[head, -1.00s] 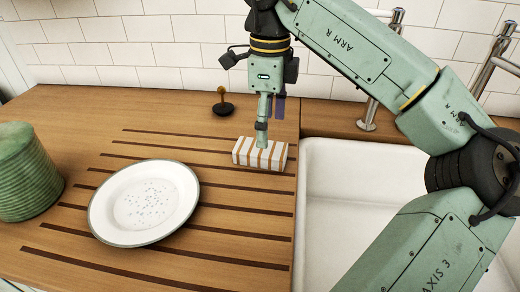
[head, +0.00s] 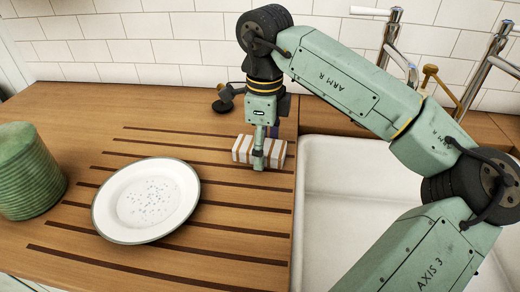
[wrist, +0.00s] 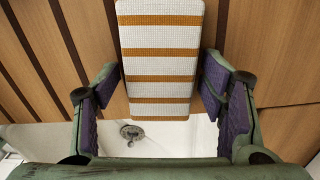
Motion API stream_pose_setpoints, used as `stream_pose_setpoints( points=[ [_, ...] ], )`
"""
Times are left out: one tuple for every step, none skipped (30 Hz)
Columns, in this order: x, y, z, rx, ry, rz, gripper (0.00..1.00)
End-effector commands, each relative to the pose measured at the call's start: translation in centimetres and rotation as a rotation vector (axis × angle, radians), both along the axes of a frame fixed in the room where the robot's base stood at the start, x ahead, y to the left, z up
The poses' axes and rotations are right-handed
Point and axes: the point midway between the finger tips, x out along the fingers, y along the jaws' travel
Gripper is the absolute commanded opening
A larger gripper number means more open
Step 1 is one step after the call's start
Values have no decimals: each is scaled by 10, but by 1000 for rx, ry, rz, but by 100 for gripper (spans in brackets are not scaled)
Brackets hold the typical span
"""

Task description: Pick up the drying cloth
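The drying cloth (head: 243,148) is a folded white block with orange-brown stripes, lying on the wooden drainboard near the sink. In the wrist view the cloth (wrist: 160,60) fills the space between the fingers. My gripper (wrist: 160,85) is open, with one finger along each long side of the cloth and little room between. In the head view my gripper (head: 258,160) points down at the cloth, and one finger hides part of it. The fingers look close to the cloth, but I cannot tell whether they touch it.
A white speckled plate (head: 148,203) lies left of the cloth. A green ribbed pot (head: 28,172) stands at the far left. A small dark object (head: 223,103) is behind the cloth. The white sink (head: 335,200) with taps (head: 388,42) is at the right.

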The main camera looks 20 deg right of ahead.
Motion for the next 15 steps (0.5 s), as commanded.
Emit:
stream_pose_setpoints(
  points=[
    [0, 0, 0, 0, 0, 0, 59],
    [0, 0, 0, 0, 0, 0, 57],
    [0, 0, 0, 0, 0, 0, 54],
    [0, 0, 0, 0, 0, 0, 52],
    [0, 0, 0, 0, 0, 0, 50],
    [0, 0, 0, 0, 0, 0, 47],
    [0, 0, 0, 0, 0, 0, 45],
    [0, 0, 0, 0, 0, 0, 43],
    [0, 0, 0, 0, 0, 0, 41],
    [0, 0, 0, 0, 0, 0, 39],
    [0, 0, 0, 0, 0, 0, 37],
    [0, 0, 0, 0, 0, 0, 34],
    [0, 0, 0, 0, 0, 0, 32],
    [0, 0, 0, 0, 0, 0, 30],
    [0, 0, 0, 0, 0, 0, 27]
  ],
)
